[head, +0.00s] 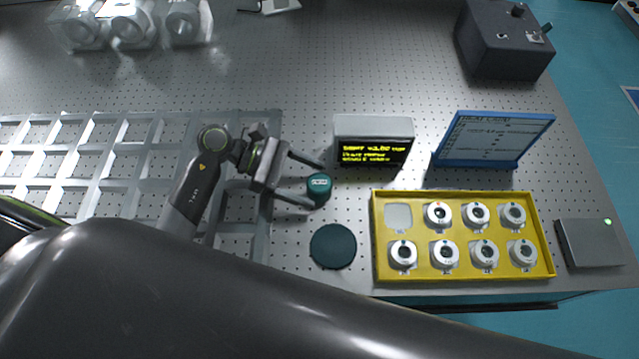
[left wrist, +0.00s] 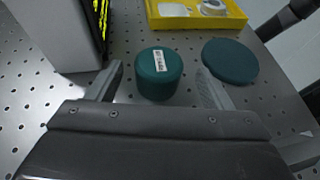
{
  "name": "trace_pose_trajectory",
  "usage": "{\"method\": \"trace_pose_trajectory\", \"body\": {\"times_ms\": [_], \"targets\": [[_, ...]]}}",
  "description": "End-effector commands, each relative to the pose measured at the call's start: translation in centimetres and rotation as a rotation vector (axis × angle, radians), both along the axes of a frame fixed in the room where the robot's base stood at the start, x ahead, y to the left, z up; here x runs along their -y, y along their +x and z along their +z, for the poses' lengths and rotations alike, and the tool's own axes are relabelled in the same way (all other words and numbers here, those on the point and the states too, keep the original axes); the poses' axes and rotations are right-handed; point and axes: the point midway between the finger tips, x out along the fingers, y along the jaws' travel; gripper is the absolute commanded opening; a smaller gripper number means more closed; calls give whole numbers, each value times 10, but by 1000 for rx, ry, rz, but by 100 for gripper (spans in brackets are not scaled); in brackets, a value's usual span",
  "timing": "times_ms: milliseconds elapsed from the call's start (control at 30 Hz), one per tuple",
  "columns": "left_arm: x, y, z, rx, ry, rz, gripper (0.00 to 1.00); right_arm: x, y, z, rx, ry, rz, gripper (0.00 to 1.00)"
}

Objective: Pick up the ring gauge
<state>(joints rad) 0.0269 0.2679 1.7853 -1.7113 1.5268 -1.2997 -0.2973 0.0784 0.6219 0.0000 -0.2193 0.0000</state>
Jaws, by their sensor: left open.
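A short teal cylinder (head: 319,188) with a white label stands on the perforated table. No hole shows in it, so I cannot tell for sure that it is the ring gauge. My left gripper (head: 316,186) is open, with one finger on each side of this cylinder. In the left wrist view the cylinder (left wrist: 160,80) sits between the spread fingers (left wrist: 160,72), with a visible gap on both sides. Several white round parts with dark centres (head: 444,254) sit in a yellow tray (head: 463,274) to the right. My right gripper is not in view.
A flat dark teal disc (head: 333,246) lies in front of the cylinder. A display box (head: 372,128) stands behind it, close to the upper finger. A blue-framed board (head: 494,138) stands behind the tray. A grey compartment rack (head: 100,160) lies left. A grey box (head: 590,243) is far right.

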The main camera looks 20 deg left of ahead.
Motion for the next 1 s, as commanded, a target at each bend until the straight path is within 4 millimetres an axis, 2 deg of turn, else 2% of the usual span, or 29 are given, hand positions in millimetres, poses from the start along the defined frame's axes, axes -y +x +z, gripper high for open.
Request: {"method": "trace_pose_trajectory", "body": {"times_ms": [233,400,700,1000], "targets": [[29,4,-5,-1,-5,0,74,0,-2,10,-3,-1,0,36],[44,5,-14,0,-2,0,74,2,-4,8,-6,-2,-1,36],[47,6,-16,0,0,0,74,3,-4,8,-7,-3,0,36],[47,6,-16,0,0,0,34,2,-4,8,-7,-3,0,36]]}}
